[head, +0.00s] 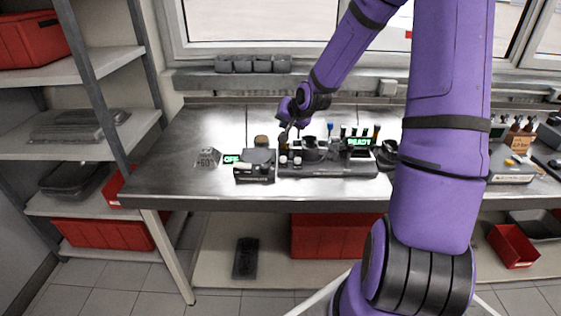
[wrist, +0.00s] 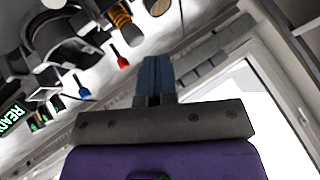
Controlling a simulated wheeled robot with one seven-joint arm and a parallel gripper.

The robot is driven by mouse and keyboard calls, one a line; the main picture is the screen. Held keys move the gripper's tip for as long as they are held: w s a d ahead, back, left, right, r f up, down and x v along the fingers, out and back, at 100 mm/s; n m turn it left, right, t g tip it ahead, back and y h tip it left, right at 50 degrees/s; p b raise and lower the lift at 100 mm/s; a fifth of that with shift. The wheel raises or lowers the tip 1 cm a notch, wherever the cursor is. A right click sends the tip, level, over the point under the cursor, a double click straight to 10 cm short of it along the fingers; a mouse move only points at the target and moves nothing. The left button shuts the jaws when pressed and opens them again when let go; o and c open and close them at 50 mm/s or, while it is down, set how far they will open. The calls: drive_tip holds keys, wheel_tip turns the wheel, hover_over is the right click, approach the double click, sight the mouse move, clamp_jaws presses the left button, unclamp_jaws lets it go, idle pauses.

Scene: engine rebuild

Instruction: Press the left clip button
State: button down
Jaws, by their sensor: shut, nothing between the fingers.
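My gripper (head: 292,132) is at the end of the purple arm, just above the left part of a dark fixture (head: 330,169) on the steel bench. Its blue-grey fingers (wrist: 154,72) are together and empty in the wrist view. I cannot tell for sure which part is the left clip button. The fixture's dark round part (wrist: 62,48) shows in the wrist view, apart from the fingers.
A green READY display (head: 359,142) stands behind the fixture, and a green OFF display (head: 231,159) is at left. A dark block unit (head: 254,172) sits left of the fixture. Red-tipped (wrist: 122,62) and blue-tipped (wrist: 83,92) tools are near the fingers. The bench's left end is mostly clear.

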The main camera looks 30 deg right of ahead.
sight(285, 157)
drive_tip(key=shift+w+d+f, duration=0.15)
drive_tip(key=shift+f, duration=0.25)
drive_tip(key=shift+f, duration=4.4)
drive_tip(key=shift+f, duration=0.1)
drive_tip(key=shift+f, duration=0.35)
drive_tip(key=shift+f, duration=0.45)
drive_tip(key=shift+r, duration=0.9)
